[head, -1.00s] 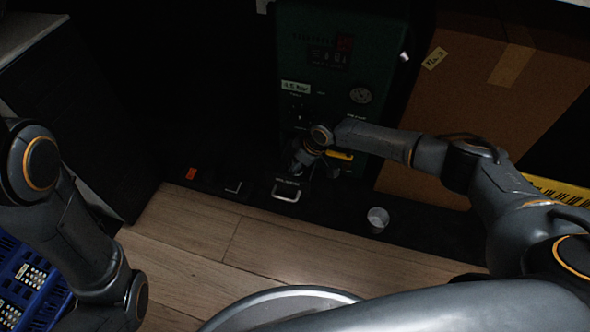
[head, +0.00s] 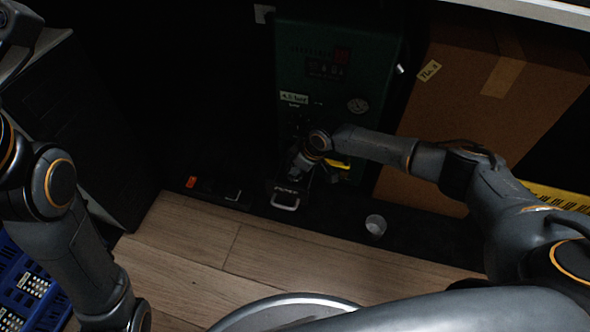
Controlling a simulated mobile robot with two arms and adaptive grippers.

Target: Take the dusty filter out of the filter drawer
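The dark green machine (head: 322,95) stands at the back centre, with a dial and small panel on its front. A dark drawer front with a light metal handle (head: 285,201) and a small unreadable label sits low before it; I take this to be the filter drawer. My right gripper (head: 300,166) is at the machine's lower front, just above and behind the handle. Its fingers are dark and blurred, so I cannot tell their state. I cannot make out the dusty filter. My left arm (head: 65,230) is at the left; its fingers are out of view.
A large cardboard box (head: 475,130) stands right of the machine. A small pale cylinder (head: 375,226) stands on the dark strip. A yellow part (head: 338,164) is beside my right wrist. A blue crate (head: 25,285) is at lower left. Wooden floor (head: 205,240) in front is clear.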

